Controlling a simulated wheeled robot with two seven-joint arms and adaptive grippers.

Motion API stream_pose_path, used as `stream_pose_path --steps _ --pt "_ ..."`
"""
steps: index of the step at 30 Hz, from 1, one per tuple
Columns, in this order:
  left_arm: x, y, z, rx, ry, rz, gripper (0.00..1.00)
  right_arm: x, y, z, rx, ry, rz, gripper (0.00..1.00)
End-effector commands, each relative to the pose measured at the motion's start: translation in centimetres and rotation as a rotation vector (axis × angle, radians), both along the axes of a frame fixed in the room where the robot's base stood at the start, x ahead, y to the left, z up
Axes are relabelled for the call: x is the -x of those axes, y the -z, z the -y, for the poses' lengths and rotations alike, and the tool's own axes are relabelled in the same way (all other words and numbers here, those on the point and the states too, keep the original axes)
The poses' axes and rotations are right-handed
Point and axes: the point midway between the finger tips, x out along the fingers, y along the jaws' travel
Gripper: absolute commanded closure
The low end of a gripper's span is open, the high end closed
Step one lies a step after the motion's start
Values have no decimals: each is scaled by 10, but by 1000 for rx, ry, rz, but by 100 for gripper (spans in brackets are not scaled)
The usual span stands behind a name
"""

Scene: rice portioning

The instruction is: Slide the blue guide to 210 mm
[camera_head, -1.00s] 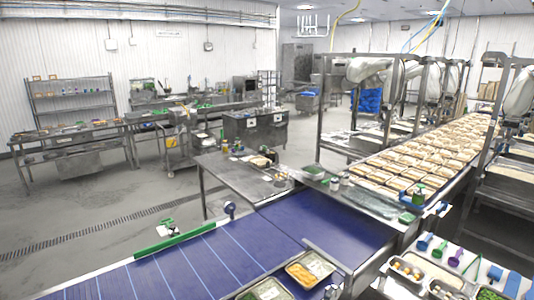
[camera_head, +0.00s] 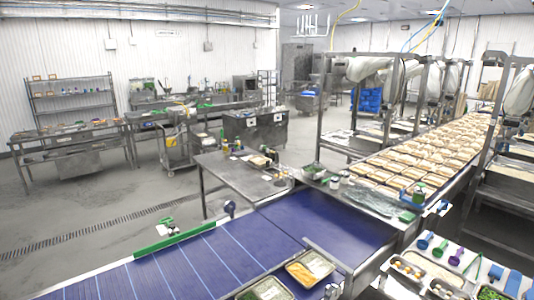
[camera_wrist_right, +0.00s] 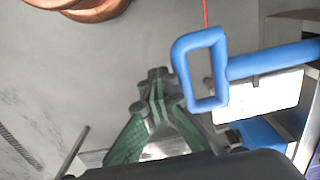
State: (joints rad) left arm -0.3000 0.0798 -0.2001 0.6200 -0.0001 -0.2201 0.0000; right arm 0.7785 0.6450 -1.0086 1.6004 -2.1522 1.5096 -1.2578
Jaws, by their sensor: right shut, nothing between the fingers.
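In the right wrist view a bright blue guide (camera_wrist_right: 262,62) has a squared loop handle at its left end and a bar running to the right. My right gripper (camera_wrist_right: 156,88) has green and black fingers, shut with nothing between them. Its tips are just left of the loop in the picture; I cannot tell whether they touch it. The millimetre scale cannot be read. In the head view a small dark blue part (camera_head: 230,208) stands at the belt's far edge; I cannot tell whether it belongs to the guide. My left gripper is in neither view.
A blue conveyor belt (camera_head: 325,222) crosses the foreground, with a green rail (camera_head: 181,243) on its far side. A steel table (camera_head: 237,180) stands behind it. A pale plate (camera_wrist_right: 262,95) lies beneath the blue bar, and a thin red line (camera_wrist_right: 205,13) rises above the loop.

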Motion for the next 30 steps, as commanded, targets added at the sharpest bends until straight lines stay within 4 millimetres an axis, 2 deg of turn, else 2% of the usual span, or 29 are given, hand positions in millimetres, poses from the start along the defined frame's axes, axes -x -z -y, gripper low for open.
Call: stream_pose_path --steps 14,30 --pt "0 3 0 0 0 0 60 -3 0 -3 -1 -1 2 100" --pt "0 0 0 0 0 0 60 15 0 13 1 0 1 100"
